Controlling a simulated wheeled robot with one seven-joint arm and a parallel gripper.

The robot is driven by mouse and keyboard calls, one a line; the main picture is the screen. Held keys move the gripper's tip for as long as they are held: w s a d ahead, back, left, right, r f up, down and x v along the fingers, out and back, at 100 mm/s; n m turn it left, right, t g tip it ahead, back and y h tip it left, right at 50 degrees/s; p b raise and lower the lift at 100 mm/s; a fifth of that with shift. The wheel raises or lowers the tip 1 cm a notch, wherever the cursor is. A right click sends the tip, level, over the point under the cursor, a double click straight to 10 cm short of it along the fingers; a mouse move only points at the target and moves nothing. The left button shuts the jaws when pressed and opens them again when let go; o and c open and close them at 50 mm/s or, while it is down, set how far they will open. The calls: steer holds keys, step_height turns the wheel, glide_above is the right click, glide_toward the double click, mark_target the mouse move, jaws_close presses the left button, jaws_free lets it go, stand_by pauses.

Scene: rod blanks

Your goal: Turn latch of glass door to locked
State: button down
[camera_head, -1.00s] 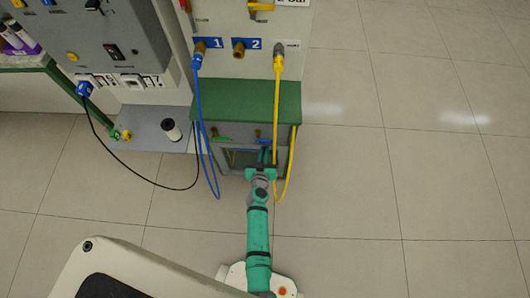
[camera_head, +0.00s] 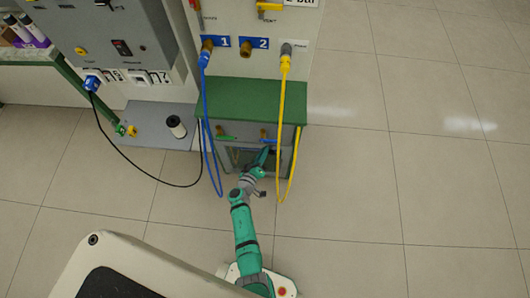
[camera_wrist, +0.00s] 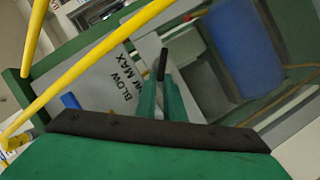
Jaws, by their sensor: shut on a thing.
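The glass door (camera_wrist: 200,62) fills the right of the wrist view, slanted, with a blue cylinder (camera_wrist: 243,48) behind it. A dark lever, apparently the latch (camera_wrist: 162,62), stands at its left edge. The green fingers of my gripper (camera_wrist: 164,92) are closed around the lever's lower part, which they hide. In the head view my gripper (camera_head: 263,158) reaches the cabinet front below the green top, tilted up and to the right. The latch itself is too small to make out there.
A yellow hose (camera_head: 280,130) hangs just right of my gripper and crosses the upper left of the wrist view (camera_wrist: 95,62). A blue hose (camera_head: 207,140) hangs to the left. The green top (camera_head: 250,100) overhangs the cabinet. Floor on the right is clear.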

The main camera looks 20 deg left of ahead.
steer(key=shift+a+f+n+t+h, duration=0.15)
steer(key=shift+f+n+t, duration=0.25)
steer(key=shift+n, duration=0.6)
steer(key=shift+f+n+t+h, duration=0.25)
steer(key=shift+n+t, duration=0.3)
steer(key=shift+n, duration=0.45)
steer(key=shift+a+f+n+t+h, duration=0.15)
steer(key=shift+f+n+t, duration=0.25)
steer(key=shift+n, duration=0.6)
steer(key=shift+s+d+h, duration=0.1)
steer(key=shift+h, duration=0.15)
steer(key=c, duration=1.9)
jaws_free()
steer(key=shift+o, duration=0.2)
steer(key=s+a, duration=0.1)
steer(key=s, duration=0.9)
steer(key=shift+s+a, duration=0.15)
steer(key=shift+s, duration=0.2)
